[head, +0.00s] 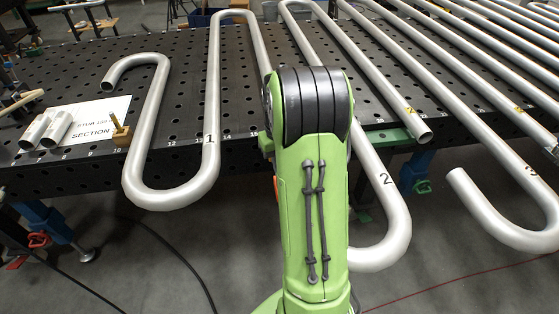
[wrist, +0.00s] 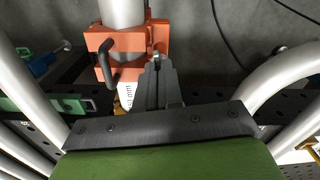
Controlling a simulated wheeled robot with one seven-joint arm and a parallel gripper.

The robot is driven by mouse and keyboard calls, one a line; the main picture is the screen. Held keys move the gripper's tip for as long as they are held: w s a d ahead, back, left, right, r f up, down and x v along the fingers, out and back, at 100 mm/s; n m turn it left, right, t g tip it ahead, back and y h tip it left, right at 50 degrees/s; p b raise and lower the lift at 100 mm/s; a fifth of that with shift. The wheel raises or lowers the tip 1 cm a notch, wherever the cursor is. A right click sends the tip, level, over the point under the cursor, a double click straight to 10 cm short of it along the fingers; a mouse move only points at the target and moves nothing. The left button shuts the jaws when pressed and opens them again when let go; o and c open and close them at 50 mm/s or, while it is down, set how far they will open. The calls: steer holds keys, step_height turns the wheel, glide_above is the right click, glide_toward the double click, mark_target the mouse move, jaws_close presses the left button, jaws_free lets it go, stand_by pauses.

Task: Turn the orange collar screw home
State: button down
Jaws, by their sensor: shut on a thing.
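The orange collar (wrist: 125,41) shows at the top of the wrist view, clamped around a grey pipe (wrist: 122,12). A black bent handle (wrist: 108,62) sits on its left face. My gripper (wrist: 158,64) is at the collar's right side, its narrow grey fingers closed together on the small screw end there. The screw is mostly hidden between the fingertips, so how far in it sits cannot be told. In the head view my green arm covers the middle, and the collar is hidden behind it.
The black perforated table (head: 180,60) carries long bent silver pipes, some numbered, such as pipe 1 (head: 211,100). A white sign (head: 95,117), short pipe pieces (head: 48,130) and a wooden block (head: 121,136) lie at left. Pipe bends overhang the front edge on both sides of my arm.

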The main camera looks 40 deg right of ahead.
steer(key=shift+r+m, duration=0.1)
steer(key=shift+m, duration=0.4)
steer(key=c, duration=1.3)
jaws_free()
step_height(320, 180, up, 16)
steer(key=p, duration=0.4)
